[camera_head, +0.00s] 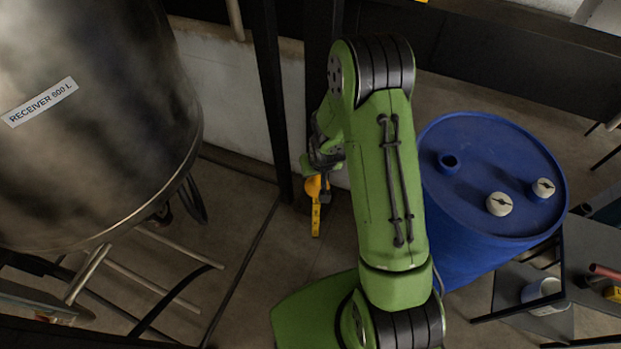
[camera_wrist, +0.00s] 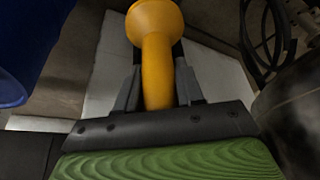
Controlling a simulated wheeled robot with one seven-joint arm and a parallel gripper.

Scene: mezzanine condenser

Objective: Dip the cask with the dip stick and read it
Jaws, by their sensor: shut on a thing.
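The cask, a blue drum (camera_head: 490,150), stands upright at the right in the head view. Its top has an open round hole (camera_head: 449,162) at the left and two pale caps, one near the front (camera_head: 499,204) and one at the right (camera_head: 543,188). The dip stick (camera_head: 316,218) is yellow, with an orange-yellow handle that also shows in the wrist view (camera_wrist: 156,55). My gripper (camera_head: 326,186) is shut on this handle, and its fingers flank it in the wrist view (camera_wrist: 157,88). The stick hangs down left of the drum, apart from it.
A large steel receiver tank (camera_head: 90,130) fills the left. A dark upright post (camera_head: 270,90) stands behind my gripper. Pipes and hoses lie low under the tank.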

